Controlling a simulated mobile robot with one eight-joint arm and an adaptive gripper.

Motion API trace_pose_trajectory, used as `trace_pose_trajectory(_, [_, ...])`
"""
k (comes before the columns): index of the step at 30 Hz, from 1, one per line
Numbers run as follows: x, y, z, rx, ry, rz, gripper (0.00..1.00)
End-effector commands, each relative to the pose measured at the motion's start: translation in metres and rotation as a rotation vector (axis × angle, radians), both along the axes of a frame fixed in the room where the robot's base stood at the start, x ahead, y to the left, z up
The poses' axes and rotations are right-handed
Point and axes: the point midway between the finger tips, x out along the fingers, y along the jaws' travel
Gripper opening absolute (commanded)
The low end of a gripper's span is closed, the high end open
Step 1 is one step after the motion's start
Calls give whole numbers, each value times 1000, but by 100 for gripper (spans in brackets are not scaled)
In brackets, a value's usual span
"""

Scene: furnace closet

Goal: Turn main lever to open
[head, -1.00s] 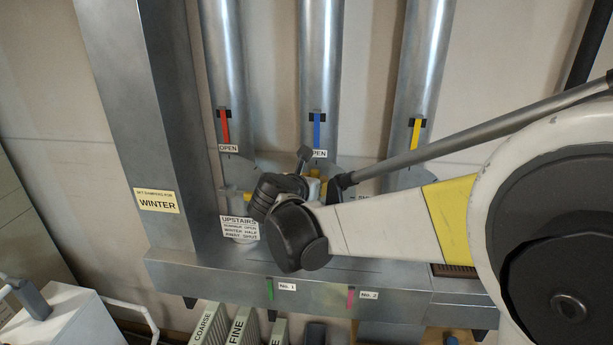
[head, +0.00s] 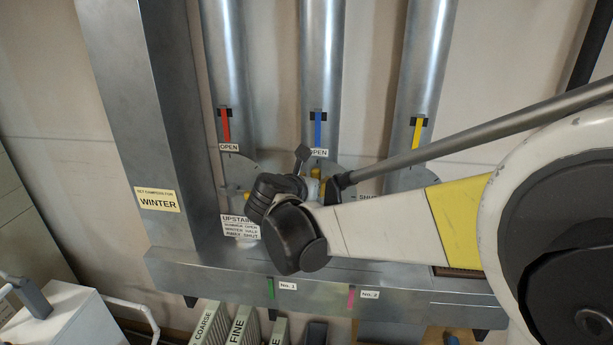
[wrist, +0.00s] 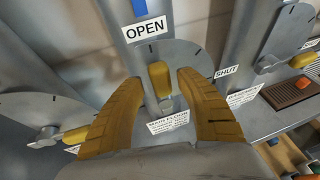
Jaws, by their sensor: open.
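The main lever (wrist: 160,78) has a yellow handle and a grey pivot on the middle duct's round plate. In the wrist view it points nearly straight up, towards the "OPEN" label (wrist: 145,28) and away from the "SHUT" label (wrist: 228,72). My gripper (wrist: 159,80) is open, its two yellow-brown fingers on either side of the handle. Small gaps show between handle and fingers. In the head view my wrist hides most of the lever and gripper. The "MAIN FLOOR" label (wrist: 169,121) is below the pivot.
A left damper lever (wrist: 75,135) with a yellow handle lies sideways. A right lever (wrist: 270,64) is on the neighbouring duct. Three ducts carry red (head: 226,128), blue (head: 318,130) and yellow (head: 416,133) strips. A "WINTER" sign (head: 157,199) is on the left duct.

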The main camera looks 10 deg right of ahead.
Motion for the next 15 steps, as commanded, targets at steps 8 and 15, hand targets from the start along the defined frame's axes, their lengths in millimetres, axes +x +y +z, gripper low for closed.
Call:
trace_pose_trajectory(8, [-48,27,22,-1,0,4,43])
trace_pose_trajectory(15, [-81,46,38,0,0,1,43])
